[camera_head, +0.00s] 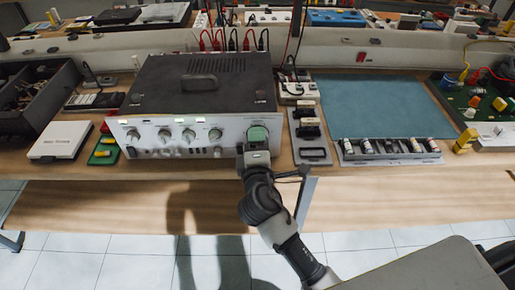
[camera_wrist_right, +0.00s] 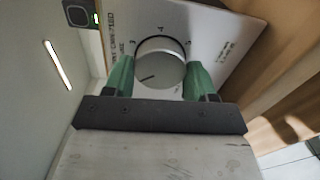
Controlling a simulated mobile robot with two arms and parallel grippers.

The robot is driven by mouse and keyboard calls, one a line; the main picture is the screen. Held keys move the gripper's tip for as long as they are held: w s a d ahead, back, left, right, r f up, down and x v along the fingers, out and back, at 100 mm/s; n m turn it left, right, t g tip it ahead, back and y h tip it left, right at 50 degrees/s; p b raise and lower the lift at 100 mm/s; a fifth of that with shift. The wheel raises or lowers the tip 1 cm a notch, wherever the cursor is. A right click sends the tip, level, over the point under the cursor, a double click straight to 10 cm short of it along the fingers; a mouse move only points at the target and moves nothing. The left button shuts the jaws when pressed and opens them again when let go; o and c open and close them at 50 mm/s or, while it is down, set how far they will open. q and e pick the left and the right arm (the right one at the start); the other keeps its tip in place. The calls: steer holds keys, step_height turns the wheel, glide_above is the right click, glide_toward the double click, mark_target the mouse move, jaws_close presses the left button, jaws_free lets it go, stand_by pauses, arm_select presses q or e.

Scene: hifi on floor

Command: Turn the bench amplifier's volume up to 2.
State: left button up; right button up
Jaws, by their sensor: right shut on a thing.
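The bench amplifier (camera_head: 204,92) is a dark box with a pale front panel and several knobs, standing on the wooden bench. My right gripper (camera_head: 258,138) is at the right end of that panel. In the right wrist view, its green fingers (camera_wrist_right: 160,80) are shut on the silver volume knob (camera_wrist_right: 160,63), one on each side. The dial numbers 3, 4 and 5 show above the knob. The knob's dark pointer line points to the lower left, below 3; the lower marks are hidden by the fingers. The head view hides the knob. My left gripper is not in view.
A grey strip with black parts (camera_head: 310,135) stands close right of the gripper. A rack of cylinders (camera_head: 388,149) and a blue mat (camera_head: 385,105) lie farther right. A white box (camera_head: 60,140) and a green tray (camera_head: 103,150) are left. The bench front is clear.

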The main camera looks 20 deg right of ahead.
steer(key=shift+f+m+b, duration=0.1)
steer(key=shift+m+b, duration=0.45)
steer(key=shift+m, duration=0.45)
steer(key=o, duration=0.9)
steer(key=shift+s, duration=0.1)
steer(key=b+v, duration=0.2)
steer(key=v, duration=0.8)
steer(key=shift+s+a, duration=0.1)
steer(key=shift+s, duration=0.2)
